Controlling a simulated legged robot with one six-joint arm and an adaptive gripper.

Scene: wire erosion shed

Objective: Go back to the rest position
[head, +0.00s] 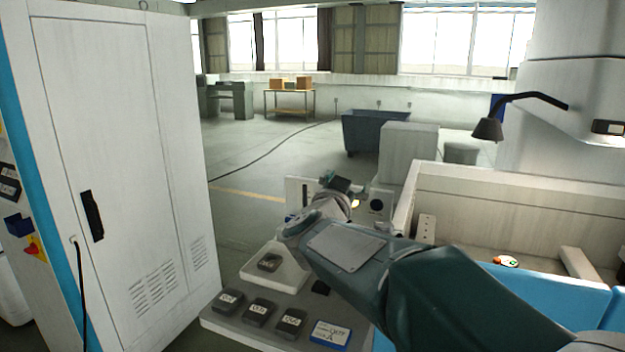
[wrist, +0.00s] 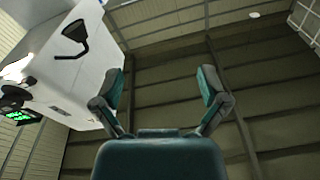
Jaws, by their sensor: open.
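My gripper (wrist: 161,88) is open and empty in the wrist view. Its two fingers stand well apart, with the ceiling and corrugated wall behind them. In the head view my arm reaches from the lower right toward the middle, and the gripper (head: 338,184) shows small at its far end, above the grey bench (head: 215,318). It touches nothing that I can see.
Several dark labelled blocks (head: 259,312) and a blue-edged card (head: 330,335) lie on the bench. A tall white cabinet (head: 125,150) stands left. A machine tank (head: 520,190) with a lamp (head: 488,128) stands right. Open floor (head: 240,150) lies behind.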

